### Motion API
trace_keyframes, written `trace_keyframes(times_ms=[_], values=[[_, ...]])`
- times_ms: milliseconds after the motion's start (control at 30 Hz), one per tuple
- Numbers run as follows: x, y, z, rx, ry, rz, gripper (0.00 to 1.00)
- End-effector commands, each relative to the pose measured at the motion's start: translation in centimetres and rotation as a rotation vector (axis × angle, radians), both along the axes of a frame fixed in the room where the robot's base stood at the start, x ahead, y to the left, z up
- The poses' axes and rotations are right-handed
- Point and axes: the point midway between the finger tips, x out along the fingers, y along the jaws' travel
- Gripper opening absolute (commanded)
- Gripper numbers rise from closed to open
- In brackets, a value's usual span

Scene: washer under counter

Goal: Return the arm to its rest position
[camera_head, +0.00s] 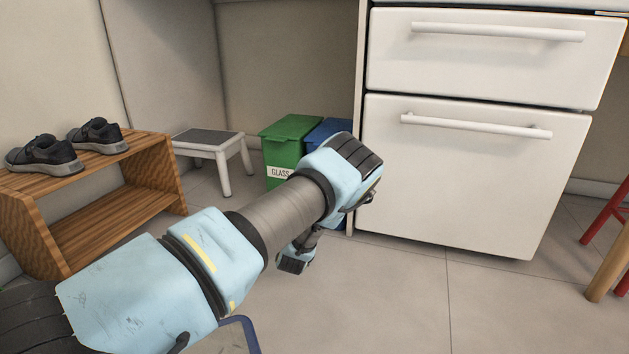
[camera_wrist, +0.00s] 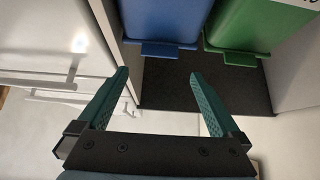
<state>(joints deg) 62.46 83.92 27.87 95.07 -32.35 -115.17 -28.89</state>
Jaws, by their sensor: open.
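My arm reaches from the lower left to the middle of the head view, raised over the floor. In the head view, my gripper (camera_head: 293,263) is mostly hidden behind the arm's end and hangs below it. In the wrist view, my gripper (camera_wrist: 160,95) is open, with its two green fingers wide apart and nothing between them. The blue bin (camera_wrist: 165,20) and green bin (camera_wrist: 255,22) lie beyond the fingertips in the wrist view, apart from them.
White drawers (camera_head: 470,175) with bar handles stand right of the arm. A green glass bin (camera_head: 286,145) and a blue bin (camera_head: 325,130) stand behind it. A white stool (camera_head: 210,145) and wooden shoe rack (camera_head: 110,205) with shoes are at left. Red and wooden legs show at right.

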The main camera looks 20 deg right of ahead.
Motion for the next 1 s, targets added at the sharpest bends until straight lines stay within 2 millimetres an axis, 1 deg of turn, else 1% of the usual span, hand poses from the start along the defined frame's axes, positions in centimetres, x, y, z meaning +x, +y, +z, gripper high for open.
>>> trace_keyframes(times_ms=[433, 500, 567, 667, 700, 767, 800, 867, 900, 967, 1000], values=[[0.0, 0.0, 0.0, 0.001, 0.001, 0.000, 1.00], [0.5, 0.3, 0.5, 0.002, 0.013, 0.014, 1.00], [1.6, 0.8, 1.4, 0.009, 0.040, 0.044, 1.00], [5.1, 3.1, 4.0, 0.033, 0.147, 0.144, 1.00], [6.8, 4.5, 5.2, 0.048, 0.208, 0.195, 1.00], [9.3, 7.0, 6.9, 0.071, 0.316, 0.275, 1.00], [10.7, 8.8, 8.0, 0.089, 0.392, 0.326, 1.00], [12.3, 11.4, 9.3, 0.116, 0.508, 0.389, 1.00], [13.0, 13.2, 10.0, 0.136, 0.586, 0.426, 1.00], [13.5, 15.8, 11.2, 0.165, 0.702, 0.471, 1.00], [13.5, 17.4, 11.9, 0.186, 0.778, 0.497, 1.00]])
